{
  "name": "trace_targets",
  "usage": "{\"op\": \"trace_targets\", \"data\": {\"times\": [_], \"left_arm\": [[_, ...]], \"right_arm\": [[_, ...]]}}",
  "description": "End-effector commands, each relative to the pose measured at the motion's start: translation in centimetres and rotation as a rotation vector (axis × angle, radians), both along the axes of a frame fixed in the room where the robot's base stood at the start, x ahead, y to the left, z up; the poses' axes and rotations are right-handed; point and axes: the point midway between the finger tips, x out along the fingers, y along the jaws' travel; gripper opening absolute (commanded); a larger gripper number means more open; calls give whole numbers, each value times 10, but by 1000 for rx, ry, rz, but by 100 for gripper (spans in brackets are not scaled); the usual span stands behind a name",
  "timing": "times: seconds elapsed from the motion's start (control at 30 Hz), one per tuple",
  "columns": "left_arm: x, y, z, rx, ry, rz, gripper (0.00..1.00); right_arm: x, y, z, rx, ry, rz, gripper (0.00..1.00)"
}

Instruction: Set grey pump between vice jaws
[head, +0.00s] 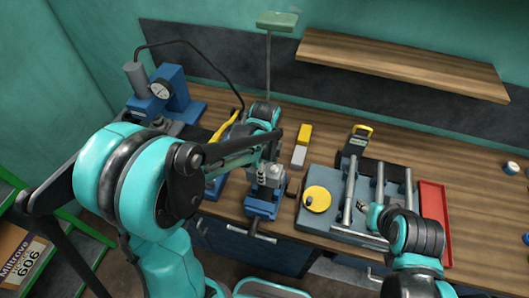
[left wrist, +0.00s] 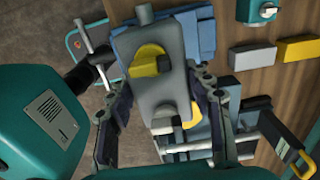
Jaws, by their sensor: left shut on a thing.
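The grey pump (left wrist: 163,98), a block with a yellow knob, fills the middle of the left wrist view. My left gripper (left wrist: 155,110) is shut on it, a finger on each side. In the head view the pump (head: 270,176) shows partly below my left gripper (head: 262,160), over the blue vice (head: 262,208). The vice also shows behind the pump in the left wrist view (left wrist: 195,35). The pump and gripper hide the jaws, so I cannot tell whether the pump touches them. My right gripper (head: 366,210) is over the grey tray, its fingers too small to read.
The grey tray (head: 318,228) with metal bars and a yellow disc (head: 317,198) stands right of the vice. A yellow-and-grey block (head: 302,145), a red tray (head: 434,215) and a blue press (head: 172,90) are on the bench. A lamp (head: 277,22) stands behind.

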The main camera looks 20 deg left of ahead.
Motion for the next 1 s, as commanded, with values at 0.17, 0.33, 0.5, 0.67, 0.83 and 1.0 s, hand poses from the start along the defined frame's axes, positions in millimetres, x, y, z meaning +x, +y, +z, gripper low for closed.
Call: {"op": "trace_targets", "data": {"times": [0.17, 0.33, 0.5, 0.67, 0.83, 1.0], "left_arm": [[-6, -1, -2, 0, 0, -3, 0], [-5, -1, -10, 0, 0, -3, 0], [-5, -1, -23, 0, 0, -3, 0], [-5, -1, -38, 0, 0, -3, 0], [-5, -1, -53, 0, 0, -3, 0], [-5, -1, -62, 0, 0, -3, 0]], "right_arm": [[0, 0, -1, 0, 0, 0, 40], [0, 0, -7, 0, 0, 0, 40], [0, 0, -16, 0, 0, 0, 40], [0, 0, -27, 0, 0, 0, 40], [0, 0, -38, 0, 0, 0, 40], [0, 0, -44, 0, 0, 0, 40]]}}
